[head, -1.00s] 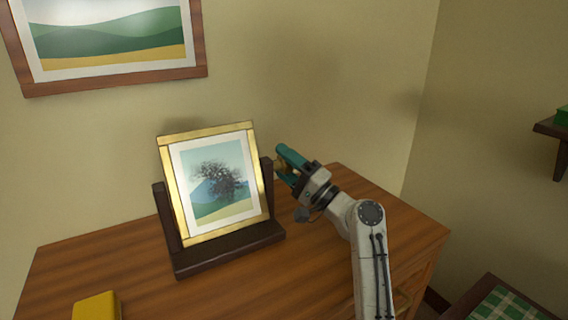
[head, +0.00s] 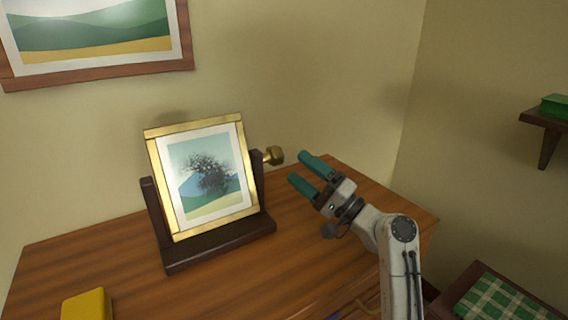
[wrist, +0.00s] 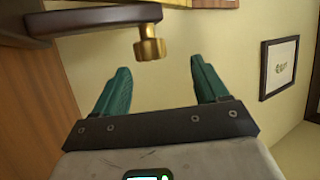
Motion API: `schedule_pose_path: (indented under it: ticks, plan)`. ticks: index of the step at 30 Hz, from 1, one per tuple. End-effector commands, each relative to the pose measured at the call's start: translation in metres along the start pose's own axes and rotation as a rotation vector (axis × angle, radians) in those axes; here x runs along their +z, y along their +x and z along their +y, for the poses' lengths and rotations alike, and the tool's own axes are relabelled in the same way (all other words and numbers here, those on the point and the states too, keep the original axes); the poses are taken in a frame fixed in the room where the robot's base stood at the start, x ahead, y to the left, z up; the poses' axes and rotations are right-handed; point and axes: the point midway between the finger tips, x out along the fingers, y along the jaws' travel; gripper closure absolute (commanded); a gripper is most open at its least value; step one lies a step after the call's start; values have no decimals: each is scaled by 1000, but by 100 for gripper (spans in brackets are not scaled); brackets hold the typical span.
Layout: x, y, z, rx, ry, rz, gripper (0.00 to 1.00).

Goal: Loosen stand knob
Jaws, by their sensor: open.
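The brass knob (head: 273,156) sticks out from the right upright of the dark wooden stand (head: 222,244). The stand holds a gold-framed tree picture (head: 208,178), which leans in it on the wooden dresser. My gripper (head: 304,171) is open and empty, to the right of the knob and apart from it. In the wrist view, the knob (wrist: 150,45) lies ahead of the gap between the two green fingers (wrist: 160,75), a little beyond the fingertips. The knob's shaft and the dark upright show above it there.
A yellow block (head: 87,305) sits at the dresser's front left. The dresser top (head: 310,225) is clear right of the stand. A landscape picture (head: 95,40) hangs on the wall behind. A shelf with a green box (head: 555,106) and a green checked seat (head: 497,302) are at right.

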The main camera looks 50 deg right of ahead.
Motion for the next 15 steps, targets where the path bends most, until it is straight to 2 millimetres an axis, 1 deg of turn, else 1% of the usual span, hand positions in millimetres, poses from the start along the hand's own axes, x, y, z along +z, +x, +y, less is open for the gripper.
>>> schedule_pose_path:
  ticks: [1,6,10,15]
  plan:
    - [-2,-12,-4,3,-1,4,27]
    - [-5,-44,-19,2,-1,4,27]
    - [-7,-62,-28,2,1,3,27]
    - [-7,-74,-34,0,1,1,27]
